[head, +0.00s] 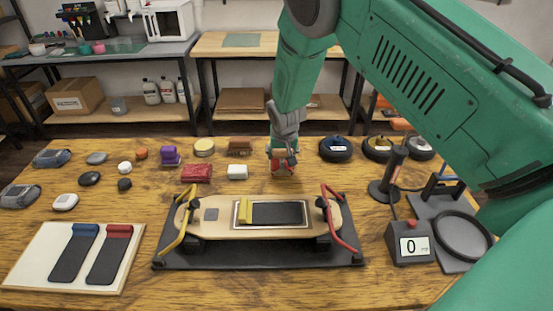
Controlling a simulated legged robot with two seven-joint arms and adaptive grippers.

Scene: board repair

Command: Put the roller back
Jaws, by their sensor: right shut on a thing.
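My right gripper (284,163) points down at the back middle of the wooden table, just behind the board. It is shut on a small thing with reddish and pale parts. The fingers hide most of that thing, so I cannot tell for sure that it is the roller or whether it touches the table. The board (220,230) lies on a black mat (190,258) between a yellow clamp arm (180,228) and a red clamp arm (342,228). My left gripper is out of view.
A white tray (30,262) with blue-topped and red-topped dark pads stands at front left. Dark tape rolls (336,149) and a scale display (412,246) stand at right.

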